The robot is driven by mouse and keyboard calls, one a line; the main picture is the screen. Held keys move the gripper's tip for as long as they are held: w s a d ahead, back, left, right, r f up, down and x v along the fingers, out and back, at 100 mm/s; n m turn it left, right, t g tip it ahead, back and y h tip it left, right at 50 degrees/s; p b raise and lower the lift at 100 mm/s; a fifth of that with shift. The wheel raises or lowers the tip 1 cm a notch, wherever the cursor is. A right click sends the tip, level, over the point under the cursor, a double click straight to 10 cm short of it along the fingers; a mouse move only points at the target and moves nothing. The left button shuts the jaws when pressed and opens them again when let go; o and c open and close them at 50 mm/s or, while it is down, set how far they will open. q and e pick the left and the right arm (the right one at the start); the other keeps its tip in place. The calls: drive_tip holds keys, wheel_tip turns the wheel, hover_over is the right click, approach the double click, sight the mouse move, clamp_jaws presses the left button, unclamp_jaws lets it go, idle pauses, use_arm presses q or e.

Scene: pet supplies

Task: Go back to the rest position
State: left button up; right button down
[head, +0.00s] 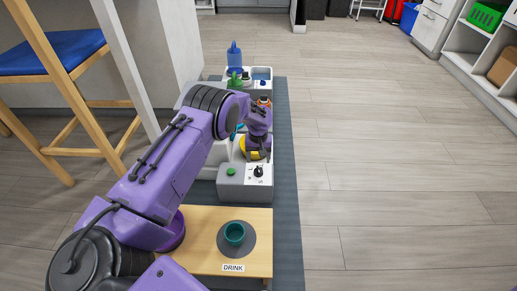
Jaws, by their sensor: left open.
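My left arm reaches in from the lower left. Its gripper (257,150) is open above the middle of the long dark mat, close to a yellow object (249,155) that it partly covers. I cannot tell whether they touch. My right gripper is not in view.
A blue bottle (235,57) stands farther back. A stool (55,55) is left; open floor right.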

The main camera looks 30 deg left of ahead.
use_arm(q)
drive_tip(key=shift+r+p, duration=0.4)
drive_tip(key=shift+r, duration=1.25)
